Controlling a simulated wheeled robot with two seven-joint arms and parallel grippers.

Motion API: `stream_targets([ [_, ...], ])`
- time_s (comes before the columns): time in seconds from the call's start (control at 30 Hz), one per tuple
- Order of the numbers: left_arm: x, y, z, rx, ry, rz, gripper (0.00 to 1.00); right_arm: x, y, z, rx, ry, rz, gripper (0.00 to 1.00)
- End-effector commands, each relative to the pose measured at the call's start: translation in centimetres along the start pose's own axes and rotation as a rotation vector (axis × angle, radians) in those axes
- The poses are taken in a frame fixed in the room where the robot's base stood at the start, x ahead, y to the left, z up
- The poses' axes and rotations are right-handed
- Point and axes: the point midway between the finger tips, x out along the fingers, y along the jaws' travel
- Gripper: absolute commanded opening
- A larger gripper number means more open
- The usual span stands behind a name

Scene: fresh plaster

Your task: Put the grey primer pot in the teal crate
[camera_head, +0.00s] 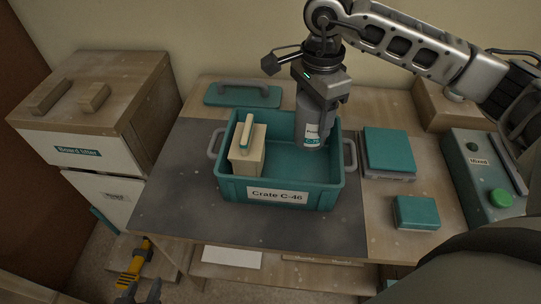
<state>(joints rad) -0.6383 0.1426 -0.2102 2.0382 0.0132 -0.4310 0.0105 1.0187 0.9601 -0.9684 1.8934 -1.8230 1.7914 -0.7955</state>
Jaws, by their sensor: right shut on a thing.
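The grey primer pot (311,128) hangs upright below my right gripper (318,92), which is shut on its upper part. The pot is over the right back part of the teal crate (235,190), with its lower end inside the rim. I cannot tell whether it touches the crate floor. The crate, labelled Crate C-46, stands on a dark grey mat. My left gripper (141,294) shows only as two dark fingertips, spread apart, at the bottom left edge, low beside the bench and away from the crate.
A teal lidded box (389,149), a small teal box (416,212) and a control box with a green button (477,174) stand right. A yellow tool (135,263) lies low left. The mat's left side is free.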

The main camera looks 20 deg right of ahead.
Motion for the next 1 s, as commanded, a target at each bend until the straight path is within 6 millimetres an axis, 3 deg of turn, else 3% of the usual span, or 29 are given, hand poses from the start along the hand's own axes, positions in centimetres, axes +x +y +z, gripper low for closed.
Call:
stream_targets([
  [0.4,-0.9,0.5,0.8,0.001,-0.025,0.013,0.36,7.0,0.1,0.0,-0.002,-0.001,0.000,0.25],
  [0.8,-0.8,0.4,0.8,0.004,-0.027,0.010,0.36,11.1,0.0,0.1,-0.003,-0.001,-0.002,0.25],
  [1.0,-0.7,0.3,0.5,0.005,-0.017,0.008,0.36,11.6,-0.1,0.0,-0.003,-0.001,-0.005,0.25],
])
